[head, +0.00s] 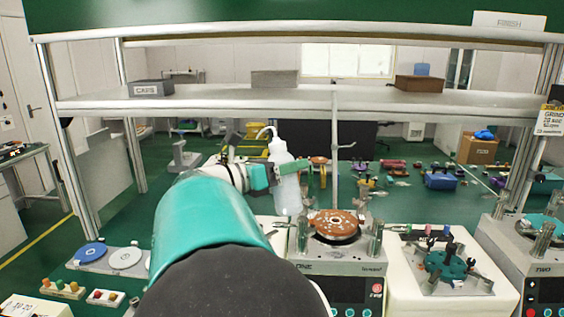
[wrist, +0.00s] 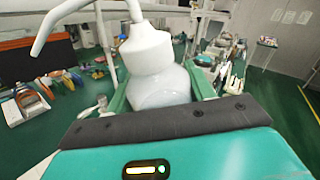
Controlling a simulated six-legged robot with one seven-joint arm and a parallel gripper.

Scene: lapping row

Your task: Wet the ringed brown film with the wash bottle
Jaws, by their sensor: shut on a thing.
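My gripper (head: 284,171) is shut on the white wash bottle (head: 287,190), with one green finger on each side of its body. The bottle is upright, its bent spout pointing left in the head view. In the wrist view, the bottle's white cap (wrist: 146,48) and spout are close, between the fingers of my gripper (wrist: 160,92). A brown-orange disc (head: 320,222) lies on the machine marked ONE (head: 350,262), to the right of and below the bottle. I cannot make out a separate ringed patch of film on it.
A shelf (head: 220,101) with grey and brown boxes spans above. Metal posts (head: 302,236) stand beside the disc. A second machine marked TWO (head: 540,265) is at the right, past a white stand with a teal fixture (head: 446,265). Blue and white discs (head: 90,254) lie at the left.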

